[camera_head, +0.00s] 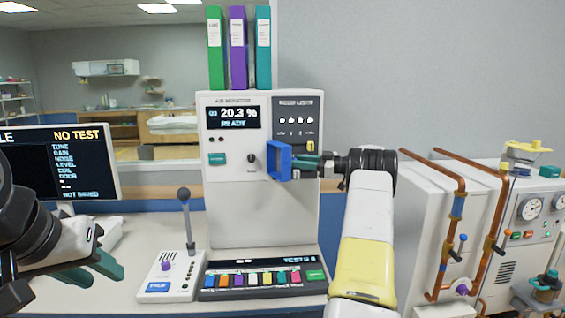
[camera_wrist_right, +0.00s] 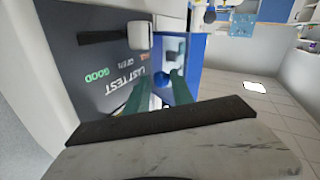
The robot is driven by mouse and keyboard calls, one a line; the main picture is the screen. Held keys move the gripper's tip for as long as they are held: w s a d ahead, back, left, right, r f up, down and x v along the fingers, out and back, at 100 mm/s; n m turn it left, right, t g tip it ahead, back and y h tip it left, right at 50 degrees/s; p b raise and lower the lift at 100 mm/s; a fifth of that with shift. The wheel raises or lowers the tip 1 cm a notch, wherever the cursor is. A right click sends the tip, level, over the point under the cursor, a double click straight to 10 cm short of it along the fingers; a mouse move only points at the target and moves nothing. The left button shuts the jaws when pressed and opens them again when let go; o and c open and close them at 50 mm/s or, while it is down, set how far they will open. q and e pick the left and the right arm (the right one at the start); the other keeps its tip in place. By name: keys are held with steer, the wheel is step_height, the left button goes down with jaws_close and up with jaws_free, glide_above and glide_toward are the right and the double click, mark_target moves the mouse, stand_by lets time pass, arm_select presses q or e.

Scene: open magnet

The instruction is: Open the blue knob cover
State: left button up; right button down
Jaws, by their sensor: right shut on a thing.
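The blue knob cover (camera_head: 272,160) is on the front of the white upright instrument (camera_head: 223,170), at the lower left of its dark panel. It stands out from the front like a blue frame. My right gripper (camera_head: 304,162) reaches it from the right, with its teal fingers shut on the cover. In the right wrist view the fingers (camera_wrist_right: 164,92) are against the blue cover (camera_wrist_right: 190,56). What lies between the fingertips is partly hidden. My left gripper (camera_head: 92,270) is low on the left, empty, with its teal fingers apart, away from the cover.
A joystick box (camera_head: 168,268) and a keyboard with coloured keys (camera_head: 262,280) stand below the instrument. A monitor (camera_head: 70,165) is on the left. Binders (camera_head: 238,48) stand on top. Copper pipes (camera_head: 470,200) and a gauge cabinet (camera_head: 530,225) are on the right.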

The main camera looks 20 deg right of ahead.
steer(key=shift+w+a+r, duration=0.35)
steer(key=shift+w, duration=0.15)
steer(key=c, duration=1.3)
jaws_free()
steer(key=shift+w+f, duration=0.1)
steer(key=shift+o, duration=0.5)
steer(key=shift+f, duration=0.1)
steer(key=shift+d, duration=0.1)
steer(key=v, duration=0.8)
steer(key=shift+s+d, duration=0.2)
steer(key=shift+d, duration=0.1)
